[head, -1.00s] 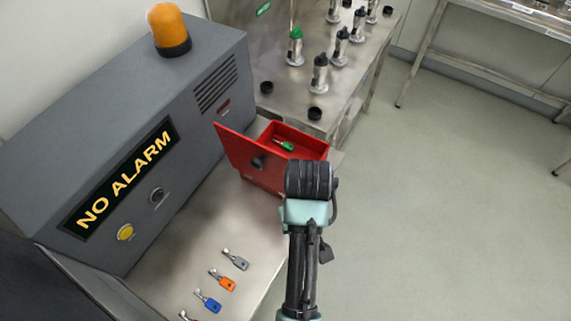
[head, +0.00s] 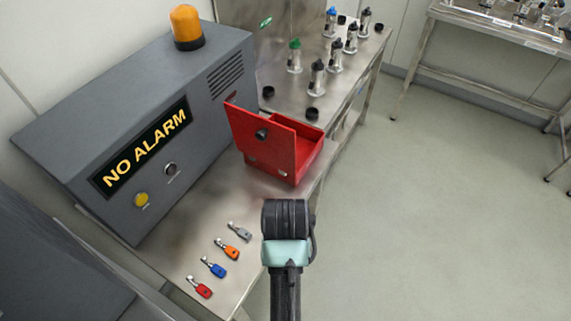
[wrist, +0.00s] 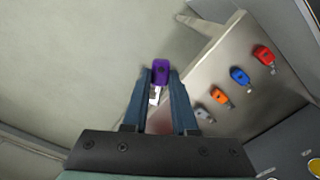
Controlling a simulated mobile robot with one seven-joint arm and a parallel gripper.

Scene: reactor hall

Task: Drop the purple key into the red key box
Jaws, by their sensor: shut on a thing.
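The purple key (wrist: 160,72) shows in the wrist view between the tips of my gripper (wrist: 159,82), which is shut on it. The key's metal end points back toward the gripper body. In the head view my arm's end hides the fingers and the key. The red key box (head: 285,160) stands on the steel bench beyond my arm's end. Its lid stands raised on the side facing the camera, and part of the red inside shows behind it. My gripper is on the near side of the box, apart from it.
Grey, orange, blue and red keys (head: 203,288) lie in a row on the bench (head: 185,255). A grey alarm cabinet (head: 75,160) reading "NO ALARM" stands left of the box. Several canisters (head: 317,78) stand on the bench behind. Open floor (head: 430,200) lies to the right.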

